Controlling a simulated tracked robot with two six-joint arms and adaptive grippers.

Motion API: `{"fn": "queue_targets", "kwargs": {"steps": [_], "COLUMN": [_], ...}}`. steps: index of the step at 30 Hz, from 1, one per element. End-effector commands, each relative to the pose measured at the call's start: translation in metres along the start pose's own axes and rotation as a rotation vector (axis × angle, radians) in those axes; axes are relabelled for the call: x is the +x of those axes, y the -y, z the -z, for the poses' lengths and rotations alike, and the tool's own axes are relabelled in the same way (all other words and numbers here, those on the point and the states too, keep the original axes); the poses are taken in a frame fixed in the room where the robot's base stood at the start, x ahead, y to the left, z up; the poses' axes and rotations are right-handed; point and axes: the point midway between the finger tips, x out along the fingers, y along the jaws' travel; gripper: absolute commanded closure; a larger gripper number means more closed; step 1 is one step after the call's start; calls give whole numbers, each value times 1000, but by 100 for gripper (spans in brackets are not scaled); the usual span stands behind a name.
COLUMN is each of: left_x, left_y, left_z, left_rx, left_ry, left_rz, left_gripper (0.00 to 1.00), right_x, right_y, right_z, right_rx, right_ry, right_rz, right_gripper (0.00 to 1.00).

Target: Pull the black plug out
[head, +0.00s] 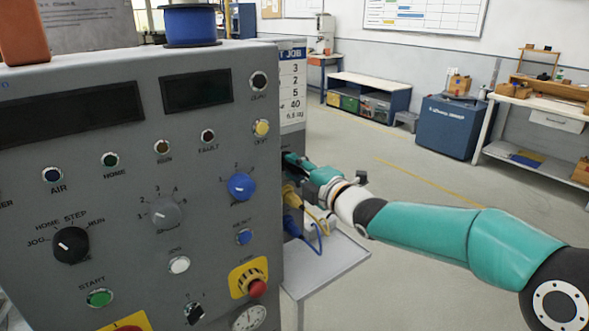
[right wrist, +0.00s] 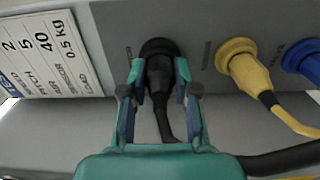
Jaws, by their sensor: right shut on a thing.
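The black plug (right wrist: 160,78) is at a round black socket (right wrist: 158,46) on the side of the grey machine cabinet (head: 215,130). It looks seated, with no gap visible. Its black cable runs down between my fingers and off to the right. My right gripper (right wrist: 161,84) is shut on the plug, one teal fingertip on each side. In the head view my right gripper (head: 299,167) reaches the cabinet's side from the right; the black plug is hidden there. My left gripper is not in view.
A yellow plug (right wrist: 242,68) and a blue plug (right wrist: 306,62) sit beside the black one. Their cables hang above a grey side shelf (head: 327,262). A printed job sign (right wrist: 50,55) is on the left in the wrist view. The floor to the right is open.

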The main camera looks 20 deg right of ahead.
Motion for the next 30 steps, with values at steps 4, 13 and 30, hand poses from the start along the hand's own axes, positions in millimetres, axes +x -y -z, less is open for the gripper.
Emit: {"fn": "queue_targets", "kwargs": {"steps": [4,13,30], "left_x": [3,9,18], "left_y": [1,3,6], "left_z": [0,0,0], "left_rx": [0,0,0], "left_ry": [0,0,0], "left_rz": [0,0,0], "left_gripper": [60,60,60], "right_x": [-4,-16,-39], "right_y": [1,1,0], "right_z": [0,0,0], "right_rx": [0,0,0], "right_ry": [0,1,0], "right_rz": [1,0,-1], "right_gripper": [100,100,100]}}
